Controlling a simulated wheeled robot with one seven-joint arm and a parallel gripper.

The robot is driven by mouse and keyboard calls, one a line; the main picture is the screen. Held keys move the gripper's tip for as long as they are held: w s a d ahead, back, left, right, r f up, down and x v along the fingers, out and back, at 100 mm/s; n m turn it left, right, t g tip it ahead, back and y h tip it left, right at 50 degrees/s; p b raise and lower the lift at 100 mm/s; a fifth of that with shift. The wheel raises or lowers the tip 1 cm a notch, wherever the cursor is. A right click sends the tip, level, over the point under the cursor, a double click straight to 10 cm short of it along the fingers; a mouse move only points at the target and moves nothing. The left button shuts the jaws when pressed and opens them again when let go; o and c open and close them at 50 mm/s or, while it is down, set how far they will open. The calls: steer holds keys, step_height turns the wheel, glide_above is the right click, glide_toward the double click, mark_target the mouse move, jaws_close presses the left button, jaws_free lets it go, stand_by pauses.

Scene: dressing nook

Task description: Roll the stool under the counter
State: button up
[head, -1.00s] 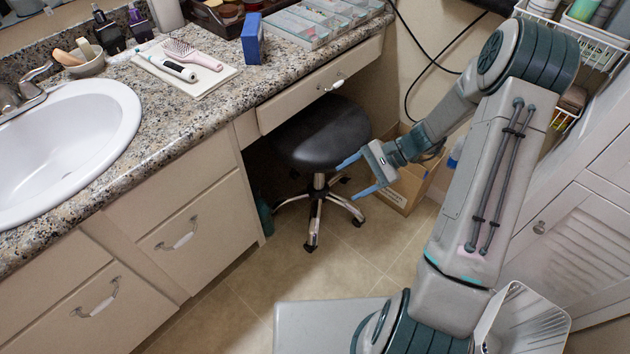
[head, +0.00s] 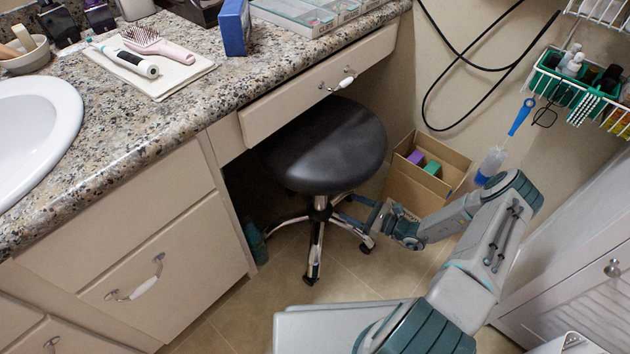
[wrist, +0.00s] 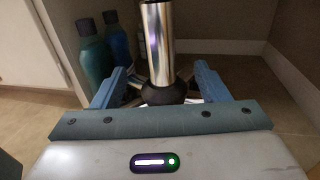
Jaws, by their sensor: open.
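The stool has a round black seat (head: 325,145), a chrome post and a wheeled chrome star base. Its far part sits beneath the counter (head: 190,105) and drawer front (head: 320,88); its near part sticks out into the room. My gripper (head: 352,208) is low beside the base, to the right of the post and below seat height. In the wrist view, my gripper (wrist: 160,84) is open. Its blue fingers lie left and right of the chrome post (wrist: 158,45), with the dark hub between them. I cannot tell whether they touch it.
Blue-green bottles (wrist: 96,52) stand on the floor by the cabinet (head: 180,240), left of the stool. A cardboard box (head: 425,178) stands behind my gripper against the wall. A black cable (head: 432,85) hangs there. A white louvered cabinet (head: 575,285) bounds the right side.

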mark_target(319, 194)
steer(key=b+x, duration=0.4)
steer(key=x, duration=0.8)
steer(key=shift+w+a+f, duration=0.1)
steer(key=shift+a, duration=0.15)
steer(key=shift+w+a, duration=0.4)
steer(key=shift+a, duration=0.15)
